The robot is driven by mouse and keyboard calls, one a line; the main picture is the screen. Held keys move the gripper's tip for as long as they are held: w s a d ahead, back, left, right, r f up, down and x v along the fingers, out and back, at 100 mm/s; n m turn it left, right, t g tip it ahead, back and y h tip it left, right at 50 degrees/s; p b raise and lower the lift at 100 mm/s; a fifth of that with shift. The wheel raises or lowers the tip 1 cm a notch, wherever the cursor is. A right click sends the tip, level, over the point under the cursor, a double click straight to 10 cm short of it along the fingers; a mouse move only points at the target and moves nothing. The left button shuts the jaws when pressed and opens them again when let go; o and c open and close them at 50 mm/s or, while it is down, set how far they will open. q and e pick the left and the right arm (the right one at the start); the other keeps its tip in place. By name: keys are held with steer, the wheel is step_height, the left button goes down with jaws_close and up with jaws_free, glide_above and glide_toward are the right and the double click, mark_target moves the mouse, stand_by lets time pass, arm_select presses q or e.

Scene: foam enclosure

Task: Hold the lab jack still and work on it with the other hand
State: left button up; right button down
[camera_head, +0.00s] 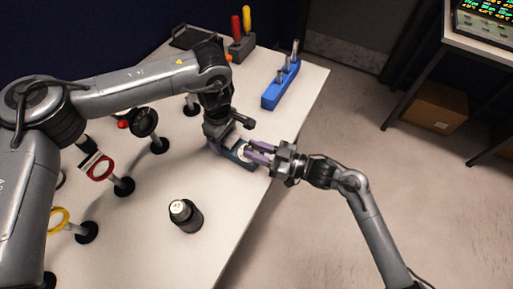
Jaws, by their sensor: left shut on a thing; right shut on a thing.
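The lab jack (233,156) is a small dark blue-grey block on the white table, near its right edge. My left gripper (222,141) comes down over its left end and is shut on it. My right gripper (264,156) reaches in from the right, past the table edge, and is shut at the jack's right end. A small white round part, likely the jack's knob (244,153), shows by the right fingertips. The fingers cover much of the jack, so its height and the exact grip are hard to tell.
A blue rack (281,87) with upright metal pieces stands behind, near the right edge. A holder (242,47) with red and yellow handles is at the back. A black cylinder (186,215) stands in front. Several ring stands (124,186) fill the left.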

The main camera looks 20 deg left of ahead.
steer(key=shift+f+m+t, duration=0.1)
steer(key=shift+m+t, duration=0.5)
steer(key=shift+t, duration=0.3)
steer(key=shift+d, duration=0.1)
steer(key=c, duration=0.9)
jaws_free()
steer(key=shift+o, duration=0.2)
steer(key=v, duration=1.1)
steer(key=shift+d+r, duration=0.2)
steer(key=shift+d, duration=0.15)
steer(key=shift+c, duration=0.2)
